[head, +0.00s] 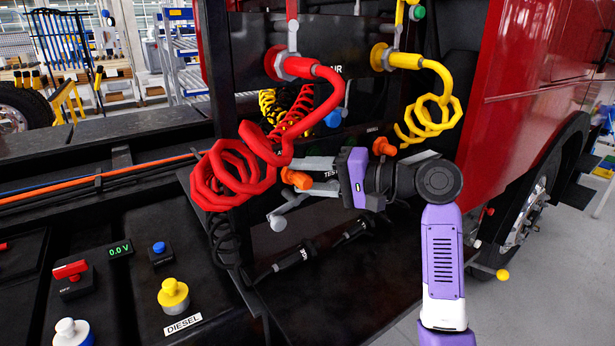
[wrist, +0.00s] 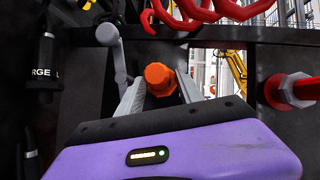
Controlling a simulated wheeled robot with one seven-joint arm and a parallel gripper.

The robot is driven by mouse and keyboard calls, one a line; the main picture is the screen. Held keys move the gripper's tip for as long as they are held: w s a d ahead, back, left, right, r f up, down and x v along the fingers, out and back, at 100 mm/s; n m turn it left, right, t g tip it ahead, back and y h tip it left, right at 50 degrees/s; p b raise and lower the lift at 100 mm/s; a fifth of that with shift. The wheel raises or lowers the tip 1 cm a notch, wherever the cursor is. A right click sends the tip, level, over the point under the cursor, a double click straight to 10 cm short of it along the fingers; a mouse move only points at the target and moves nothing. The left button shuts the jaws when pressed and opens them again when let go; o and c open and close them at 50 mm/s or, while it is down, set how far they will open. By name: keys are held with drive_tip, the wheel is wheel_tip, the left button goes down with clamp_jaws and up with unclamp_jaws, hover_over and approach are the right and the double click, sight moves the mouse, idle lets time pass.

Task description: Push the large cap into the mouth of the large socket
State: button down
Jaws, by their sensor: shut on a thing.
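My gripper (head: 310,178) is shut on an orange cap (head: 296,179), whose end sticks out past the grey fingertips to the left. In the wrist view the cap (wrist: 160,77) sits between the two fingers, its faceted end showing. I cannot tell its size class from a label. Two black cylinders lie below the gripper in the head view; the nearer one (head: 292,261) bears a partly readable label. In the wrist view a cylinder (wrist: 47,65) reads "RGE" at the left. I cannot make out a socket mouth for certain, and the cap appears apart from both cylinders.
A grey lever with a round knob (head: 277,222) is close to my gripper. A red coiled hose (head: 235,175) hangs to the left and a yellow one (head: 432,118) to the upper right. Another orange part (head: 383,147) is behind my wrist. The red truck body (head: 520,90) bounds the right.

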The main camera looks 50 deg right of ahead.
drive_tip(key=shift+w, duration=0.15)
drive_tip(key=c, duration=0.7)
unclamp_jaws()
drive_tip(key=b+v, duration=0.1)
drive_tip(key=v, duration=0.7)
drive_tip(key=shift+b, duration=0.4)
drive_tip(key=shift+f, duration=0.1)
